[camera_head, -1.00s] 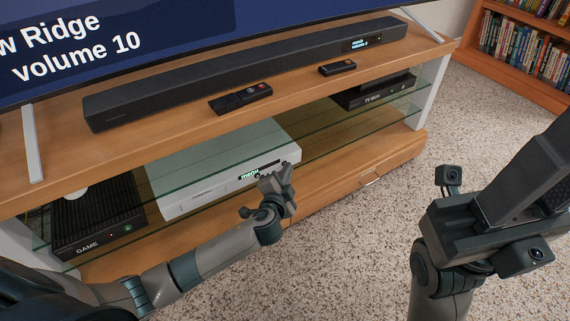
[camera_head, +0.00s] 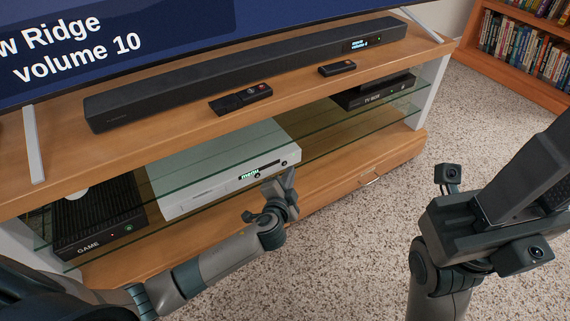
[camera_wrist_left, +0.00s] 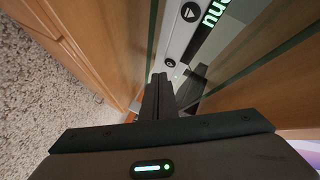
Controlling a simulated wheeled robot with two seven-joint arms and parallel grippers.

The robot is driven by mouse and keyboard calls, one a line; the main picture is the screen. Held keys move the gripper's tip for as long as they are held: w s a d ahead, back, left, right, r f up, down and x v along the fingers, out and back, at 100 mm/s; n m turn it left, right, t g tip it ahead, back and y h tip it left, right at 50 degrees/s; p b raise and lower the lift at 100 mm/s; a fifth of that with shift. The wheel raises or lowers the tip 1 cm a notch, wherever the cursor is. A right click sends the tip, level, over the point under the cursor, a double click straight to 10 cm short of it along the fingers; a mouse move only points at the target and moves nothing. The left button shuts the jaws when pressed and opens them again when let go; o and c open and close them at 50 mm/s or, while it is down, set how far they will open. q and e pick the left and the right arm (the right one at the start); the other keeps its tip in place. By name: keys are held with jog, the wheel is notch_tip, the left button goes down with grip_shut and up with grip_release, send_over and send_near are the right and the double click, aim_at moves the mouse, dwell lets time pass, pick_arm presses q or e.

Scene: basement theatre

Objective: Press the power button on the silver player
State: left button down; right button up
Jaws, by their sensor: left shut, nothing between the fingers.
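The silver player (camera_head: 228,160) lies on the glass shelf of the TV stand. Its dark display strip reads "menu" in green. In the left wrist view its silver front (camera_wrist_left: 176,35) runs up the middle, with a round play-marked button (camera_wrist_left: 190,12) and a smaller round button (camera_wrist_left: 170,64) close beyond my fingertips. I cannot tell from its mark whether that is the power button. My left gripper (camera_head: 270,188) is shut and empty, just in front of the player's right end; contact does not show. My right gripper (camera_head: 520,180) is at the right, away from the stand, its jaw state unclear.
A black game console (camera_head: 98,218) stands left of the player, and a TV box (camera_head: 372,92) right of it. The wooden top (camera_head: 300,92) above bears a soundbar (camera_head: 250,70) and two remotes. Glass shelf edges lie close to my left gripper. Carpet in front is clear.

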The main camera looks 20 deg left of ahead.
pick_arm(q)
jog(key=shift+s+d+p, duration=0.3)
jog(key=shift+s+d, duration=0.6)
jog(key=shift+d, duration=0.25)
jog(key=shift+s+d+p, duration=0.25)
jog(key=shift+s+d, duration=0.6)
jog(key=shift+d, duration=0.25)
jog(key=shift+s+d, duration=0.6)
jog(key=shift+d, duration=0.2)
